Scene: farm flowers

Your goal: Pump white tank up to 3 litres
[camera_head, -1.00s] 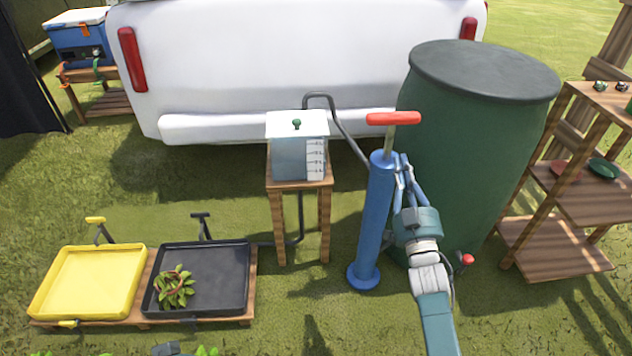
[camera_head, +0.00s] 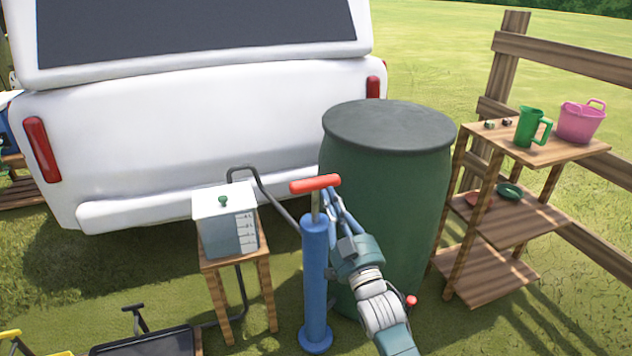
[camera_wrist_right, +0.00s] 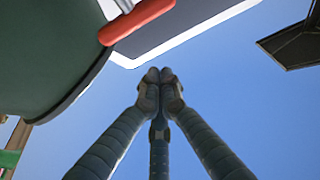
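The white tank (camera_head: 226,217) stands on a small wooden stand, with a white lid, a green knob and level marks on its front. I cannot read its level. The blue pump (camera_head: 315,285) stands upright to its right, its red T-handle (camera_head: 315,184) raised a little above the cylinder on a short rod. My right gripper (camera_head: 332,197) is just below the handle's right end. In the right wrist view its fingertips (camera_wrist_right: 157,76) meet with nothing between them, and the red handle (camera_wrist_right: 138,20) is beyond them, apart. My left gripper is not in view.
A dark green barrel (camera_head: 388,215) stands close behind my right arm. A wooden shelf (camera_head: 515,225) with a green jug (camera_head: 532,128) and pink basket (camera_head: 581,121) is at right. A white vehicle (camera_head: 215,125) is behind the tank. A black hose (camera_head: 262,186) runs from tank to pump.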

